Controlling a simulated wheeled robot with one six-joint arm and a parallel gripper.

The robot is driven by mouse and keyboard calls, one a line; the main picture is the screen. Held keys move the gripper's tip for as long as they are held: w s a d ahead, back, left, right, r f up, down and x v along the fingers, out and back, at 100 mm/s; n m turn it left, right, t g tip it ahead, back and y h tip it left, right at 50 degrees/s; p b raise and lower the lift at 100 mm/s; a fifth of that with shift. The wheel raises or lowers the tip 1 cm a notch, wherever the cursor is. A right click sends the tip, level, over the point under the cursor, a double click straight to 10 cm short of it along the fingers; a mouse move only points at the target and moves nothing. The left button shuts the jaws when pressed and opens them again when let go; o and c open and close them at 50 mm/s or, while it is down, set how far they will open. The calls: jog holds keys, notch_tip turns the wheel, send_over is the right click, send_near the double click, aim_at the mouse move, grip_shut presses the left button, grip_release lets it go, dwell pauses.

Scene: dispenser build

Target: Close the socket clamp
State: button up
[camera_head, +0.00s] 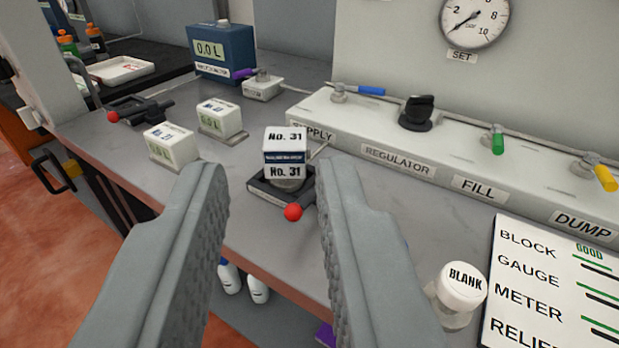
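The socket clamp (266,190) is a dark base on the grey bench, with a lever ending in a red ball knob (293,212) that points toward the bench's front edge. A white block with a dark band labelled "No. 31" (285,151) sits in the socket. Whether the clamp grips it I cannot tell. My gripper (262,180) is open and empty, its two grey fingers wide apart. In the picture the block and red knob lie between the fingers, beyond the tips. The knob appears untouched.
Two white blocks (172,145) (219,117) stand on the left, near another red-knobbed clamp (140,109). A blue meter (222,52) stands behind. A valve panel (400,147) runs along the back. A jar labelled "BLANK" (461,288) and a checklist board (555,285) are at the right.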

jog(key=w+n+g, duration=0.1)
jog(key=w+g, duration=0.1)
jog(key=w, duration=0.1)
jog(key=w+a+f+n+g, duration=0.1)
jog(key=w+g, duration=0.1)
jog(key=w, duration=0.2)
jog(key=w+n+g, duration=0.2)
jog(key=w+g, duration=0.1)
jog(key=w, duration=0.1)
jog(key=shift+w+a+f, duration=0.1)
jog(key=shift+a+f, duration=0.1)
jog(key=shift+a, duration=0.15)
grip_shut()
jog(key=w+a+f+n+g+h, duration=0.1)
jog(key=w+a+n+g, duration=0.1)
jog(key=w+g, duration=0.4)
jog(key=w+a+f+n+g+h, duration=0.1)
jog(key=w+a+f+n+g, duration=0.1)
jog(key=w+n+g, duration=0.2)
jog(key=shift+w+g+h, duration=0.3)
jog(key=shift+w+g, duration=0.8)
jog(key=shift+w, duration=0.5)
